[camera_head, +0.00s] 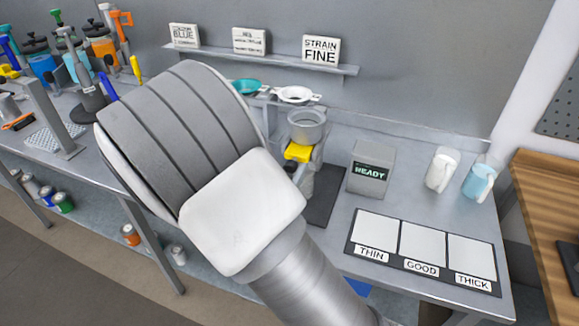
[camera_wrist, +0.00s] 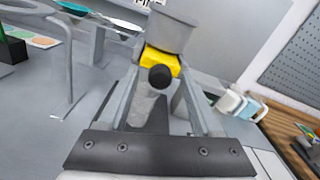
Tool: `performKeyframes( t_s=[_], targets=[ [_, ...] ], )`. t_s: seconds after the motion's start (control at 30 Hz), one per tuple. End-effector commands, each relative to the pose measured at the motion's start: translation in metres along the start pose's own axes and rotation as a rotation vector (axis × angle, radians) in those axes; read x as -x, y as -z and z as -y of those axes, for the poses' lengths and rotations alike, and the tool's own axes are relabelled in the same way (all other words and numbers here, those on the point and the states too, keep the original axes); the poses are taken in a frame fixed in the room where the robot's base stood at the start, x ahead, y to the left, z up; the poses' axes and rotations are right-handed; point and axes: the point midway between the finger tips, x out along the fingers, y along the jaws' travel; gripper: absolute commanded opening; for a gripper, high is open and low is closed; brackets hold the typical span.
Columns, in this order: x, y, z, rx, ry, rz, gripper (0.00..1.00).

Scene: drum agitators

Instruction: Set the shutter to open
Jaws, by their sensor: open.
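A grey metal cup (camera_head: 307,125) stands on the bench with a yellow part (camera_head: 299,152) below it. I take the yellow part to be the shutter. In the wrist view the cup (camera_wrist: 172,30) is above the yellow part (camera_wrist: 152,58), which has a round black knob (camera_wrist: 160,77) facing me. My gripper (camera_wrist: 159,88) is open, with one finger on each side of the knob's line in the picture. I cannot tell whether the fingers touch anything. In the head view my arm hides most of the gripper. I cannot tell the shutter's setting.
A grey box (camera_head: 371,168) reading READY stands to the right, with white (camera_head: 441,170) and light blue (camera_head: 479,182) jugs beyond. A board (camera_head: 421,250) marked THIN, GOOD, THICK lies in front. A teal strainer (camera_head: 247,86) and a white strainer (camera_head: 295,94) sit left of the cup.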

Motion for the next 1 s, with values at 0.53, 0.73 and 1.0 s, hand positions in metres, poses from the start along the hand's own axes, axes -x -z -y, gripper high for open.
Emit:
performKeyframes(
  t_s=[0.53,0.73,1.0],
  targets=[
    [-0.0109,-0.0002,0.0001,-0.001,0.000,0.000,0.46],
    [-0.0108,-0.0002,0.0002,-0.001,0.000,0.000,0.10],
    [-0.0107,-0.0001,0.0002,0.000,0.000,0.000,0.00]
  ],
)
